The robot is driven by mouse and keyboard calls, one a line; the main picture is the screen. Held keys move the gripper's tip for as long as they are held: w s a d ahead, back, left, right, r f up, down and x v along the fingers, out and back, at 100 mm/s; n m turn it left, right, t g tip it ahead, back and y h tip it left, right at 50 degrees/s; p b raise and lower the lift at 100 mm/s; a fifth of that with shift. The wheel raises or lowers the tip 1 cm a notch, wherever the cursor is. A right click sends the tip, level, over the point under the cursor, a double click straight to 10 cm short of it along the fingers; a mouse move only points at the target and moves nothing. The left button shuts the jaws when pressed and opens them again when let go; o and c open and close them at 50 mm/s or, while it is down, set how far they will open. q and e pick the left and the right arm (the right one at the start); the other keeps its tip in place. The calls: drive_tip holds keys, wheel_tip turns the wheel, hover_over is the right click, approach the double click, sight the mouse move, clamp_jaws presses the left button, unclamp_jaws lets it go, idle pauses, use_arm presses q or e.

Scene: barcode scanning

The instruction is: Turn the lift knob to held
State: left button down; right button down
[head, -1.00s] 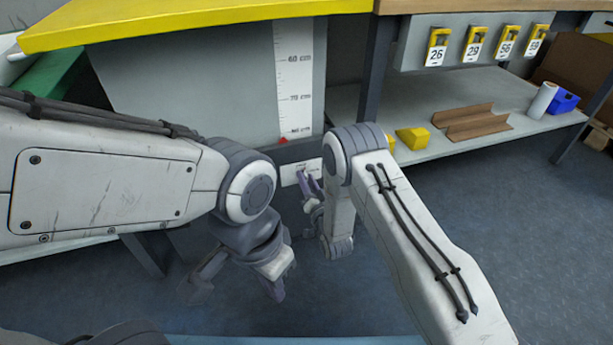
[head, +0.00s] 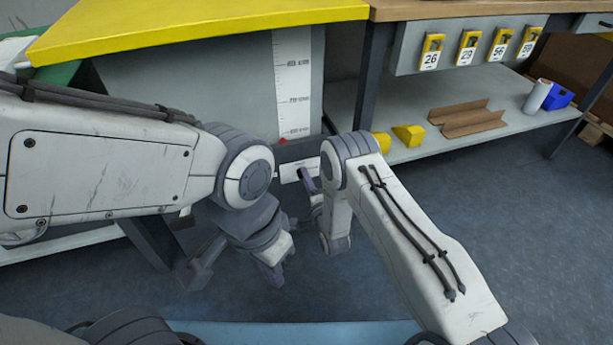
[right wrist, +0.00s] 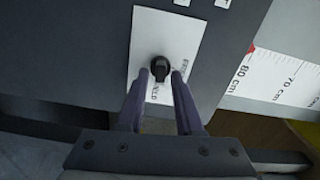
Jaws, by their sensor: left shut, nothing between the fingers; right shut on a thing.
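The lift knob (right wrist: 160,66) is small and black, on a white plate (right wrist: 150,30) lettered FREE and HELD in the right wrist view. HELD reads below the knob, FREE to its right. My right gripper (right wrist: 161,76) is shut on the knob, one purple-grey finger on each side. Exactly where the knob points is hard to tell. In the head view the plate (head: 288,174) shows low on the bench's grey front, and the right gripper (head: 306,182) reaches it; the knob is hidden there. My left gripper (head: 273,274) is shut and empty, low over the floor.
A height scale (head: 293,90) with a red marker (head: 282,141) runs above the plate. The yellow bench top (head: 190,28) overhangs it. At right a shelf (head: 420,150) holds yellow blocks, a brown angled piece (head: 468,120), a white roll and a blue box.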

drive_tip(key=shift+s+f+m, duration=0.1)
drive_tip(key=shift+f+m, duration=0.05)
drive_tip(key=shift+m, duration=0.35)
drive_tip(key=c, duration=0.9)
unclamp_jaws()
drive_tip(key=p+v, duration=0.4)
drive_tip(key=v, duration=0.6)
drive_tip(key=shift+s+d+p, duration=0.1)
drive_tip(key=shift+s+p, duration=0.1)
drive_tip(key=shift+p, duration=0.2)
